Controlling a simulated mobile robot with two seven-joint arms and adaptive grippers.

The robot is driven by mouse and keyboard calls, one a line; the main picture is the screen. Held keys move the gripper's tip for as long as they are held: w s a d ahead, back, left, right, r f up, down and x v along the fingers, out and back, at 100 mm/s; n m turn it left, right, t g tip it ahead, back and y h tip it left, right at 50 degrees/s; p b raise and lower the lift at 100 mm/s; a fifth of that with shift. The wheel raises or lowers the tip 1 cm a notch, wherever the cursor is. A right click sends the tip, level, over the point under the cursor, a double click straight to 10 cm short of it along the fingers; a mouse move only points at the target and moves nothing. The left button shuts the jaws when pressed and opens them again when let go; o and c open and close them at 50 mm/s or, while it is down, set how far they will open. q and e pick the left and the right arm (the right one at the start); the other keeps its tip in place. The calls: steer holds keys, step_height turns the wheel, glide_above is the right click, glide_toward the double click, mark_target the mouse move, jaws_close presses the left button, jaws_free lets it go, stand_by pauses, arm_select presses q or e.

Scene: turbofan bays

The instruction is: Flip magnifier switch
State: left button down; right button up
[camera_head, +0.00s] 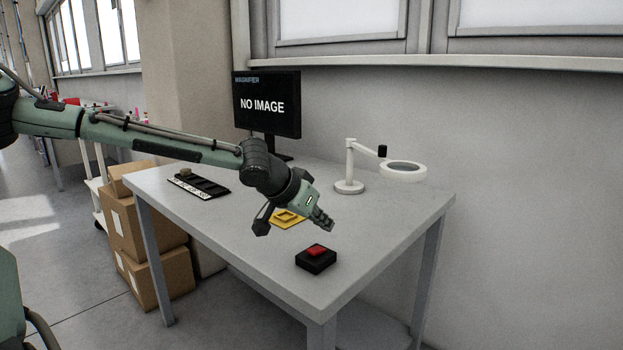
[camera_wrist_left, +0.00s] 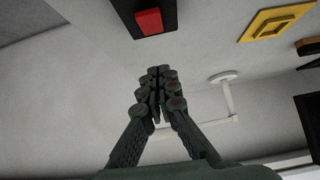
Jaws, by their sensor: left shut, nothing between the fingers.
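A black switch box with a red rocker (camera_head: 317,251) sits near the front corner of the grey table. The red rocker also shows at the top of the left wrist view (camera_wrist_left: 149,22). A white magnifier lamp with a ring head (camera_head: 403,170) stands at the back right of the table. The monitor (camera_head: 267,104) is labelled MAGNIFIER and reads NO IMAGE. My left gripper (camera_head: 325,224) is shut and empty, above the table and a little behind the switch box, apart from it. Its closed fingers show in the left wrist view (camera_wrist_left: 158,80). My right gripper is not in view.
A yellow square holder (camera_head: 288,219) lies on the table behind my left gripper. A black tray (camera_head: 200,185) with a small round part lies at the left. Cardboard boxes (camera_head: 150,240) are stacked left of the table (camera_head: 235,235).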

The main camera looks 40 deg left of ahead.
arm_select(q)
steer(key=shift+r, duration=0.6)
steer(key=w+r+v, duration=0.1)
steer(key=v, duration=0.8)
steer(key=shift+r, duration=0.2)
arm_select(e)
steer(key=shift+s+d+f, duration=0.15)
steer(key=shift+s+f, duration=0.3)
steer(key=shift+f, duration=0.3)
